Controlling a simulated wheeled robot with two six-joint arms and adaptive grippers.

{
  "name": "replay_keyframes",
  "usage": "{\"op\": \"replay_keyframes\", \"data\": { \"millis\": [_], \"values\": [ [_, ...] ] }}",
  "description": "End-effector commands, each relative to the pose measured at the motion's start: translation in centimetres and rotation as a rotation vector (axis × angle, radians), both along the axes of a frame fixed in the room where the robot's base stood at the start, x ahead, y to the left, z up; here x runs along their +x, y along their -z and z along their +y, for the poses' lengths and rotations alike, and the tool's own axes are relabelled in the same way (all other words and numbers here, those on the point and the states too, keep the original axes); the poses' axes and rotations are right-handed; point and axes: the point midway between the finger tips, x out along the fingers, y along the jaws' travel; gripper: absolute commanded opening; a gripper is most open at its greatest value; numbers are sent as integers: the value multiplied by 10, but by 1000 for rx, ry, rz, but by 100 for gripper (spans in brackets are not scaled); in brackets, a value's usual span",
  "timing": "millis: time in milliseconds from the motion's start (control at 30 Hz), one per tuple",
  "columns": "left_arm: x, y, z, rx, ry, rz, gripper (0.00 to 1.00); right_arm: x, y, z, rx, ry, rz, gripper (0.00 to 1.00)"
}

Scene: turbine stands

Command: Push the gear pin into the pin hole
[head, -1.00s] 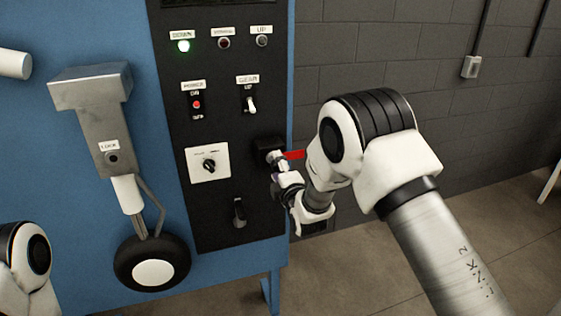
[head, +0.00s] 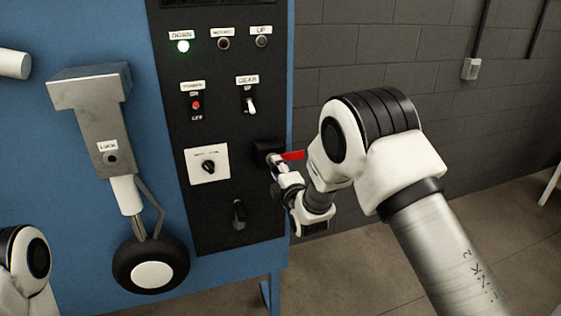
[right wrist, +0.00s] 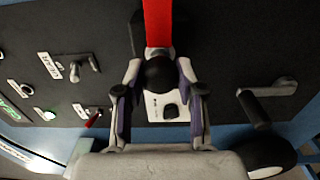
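The gear pin has a dark rounded head (right wrist: 160,73) and a red flag (right wrist: 158,22). Its flag also shows in the head view (head: 293,155), beside a black block (head: 266,146) on the panel's right side. My right gripper (head: 275,160) is at this block. In the right wrist view, its two fingertips (right wrist: 160,70) lie on either side of the pin head, very close to it; I cannot tell whether they press on it. The pin's shaft is hidden. The pin hole (head: 110,158), under a LOCK label, is on the grey gear strut (head: 92,115). My left gripper is out of view.
The black panel (head: 215,130) carries a white-plated rotary knob (head: 208,166), a gear switch (head: 250,103), a power switch (head: 196,105) and a lower lever (head: 239,214). A lit green lamp (head: 183,46) marks DOWN. A wheel (head: 152,273) is below the strut.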

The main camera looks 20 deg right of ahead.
Motion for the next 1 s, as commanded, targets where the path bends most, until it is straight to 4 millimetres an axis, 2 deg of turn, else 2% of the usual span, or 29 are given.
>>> {"op": "replay_keyframes", "data": {
  "millis": [33, 67, 1000],
  "values": [
    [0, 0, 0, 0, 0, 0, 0, 0, 0, 0, 0, 0, -1, 9],
    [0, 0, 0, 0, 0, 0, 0, 0, 0, 0, 0, 0, -1, 0],
    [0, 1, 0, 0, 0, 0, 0, -17, 0, 0, 0, 0, -1, 0]
  ]
}}
